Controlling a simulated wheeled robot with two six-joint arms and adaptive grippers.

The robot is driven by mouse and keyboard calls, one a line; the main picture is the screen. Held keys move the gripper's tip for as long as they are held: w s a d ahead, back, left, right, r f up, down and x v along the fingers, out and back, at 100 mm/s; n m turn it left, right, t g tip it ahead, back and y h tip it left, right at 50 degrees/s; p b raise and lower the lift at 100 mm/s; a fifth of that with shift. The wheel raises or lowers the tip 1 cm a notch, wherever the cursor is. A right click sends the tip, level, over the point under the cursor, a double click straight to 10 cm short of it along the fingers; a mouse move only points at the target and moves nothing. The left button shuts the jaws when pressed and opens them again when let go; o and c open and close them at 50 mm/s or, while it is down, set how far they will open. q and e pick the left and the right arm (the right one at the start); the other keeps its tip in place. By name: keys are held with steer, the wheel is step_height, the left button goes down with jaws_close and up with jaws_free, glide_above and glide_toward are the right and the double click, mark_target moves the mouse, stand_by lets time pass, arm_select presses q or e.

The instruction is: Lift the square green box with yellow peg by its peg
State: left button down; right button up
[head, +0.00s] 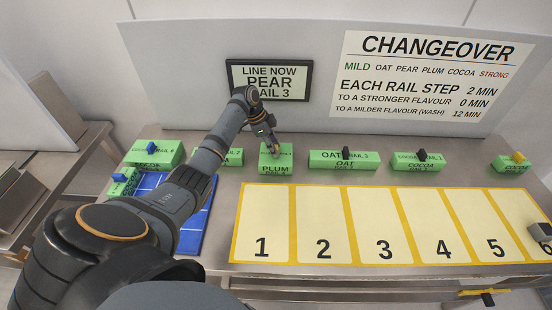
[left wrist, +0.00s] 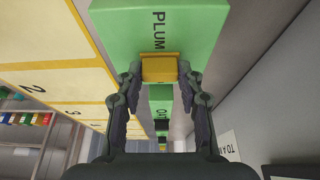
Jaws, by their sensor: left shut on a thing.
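The square green box (head: 276,165) marked PLUM stands near the back of the table in the head view. In the left wrist view the box (left wrist: 195,25) fills the top, with its yellow peg (left wrist: 160,68) facing the camera. My left gripper (head: 274,148) reaches it from above, and its fingers (left wrist: 159,76) are closed on both sides of the yellow peg. The arm and fingers hide most of the peg in the head view. I cannot tell any gap between box and table.
Green boxes stand along the back, including OAT (head: 330,163) and COCOA (head: 415,165) with black pegs. A small box (head: 506,168) with a yellow peg is far right. Others stand left by a blue mat (head: 190,240). Yellow-edged numbered spaces (head: 290,187) lie in front, mostly empty.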

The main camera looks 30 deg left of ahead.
stand_by(0.4)
arm_select(q)
steer(key=shift+w+r+b, duration=0.1)
steer(key=shift+r+b, duration=0.45)
steer(key=shift+r, duration=0.05)
steer(key=shift+r+b, duration=0.5)
steer(key=shift+r, duration=0.2)
steer(key=s+a+r+b, duration=0.2)
steer(key=s+r+b, duration=0.4)
steer(key=s+r, duration=0.4)
steer(key=shift+s+r+b, duration=0.2)
steer(key=shift+s+b, duration=0.15)
steer(key=shift+s, duration=1.7)
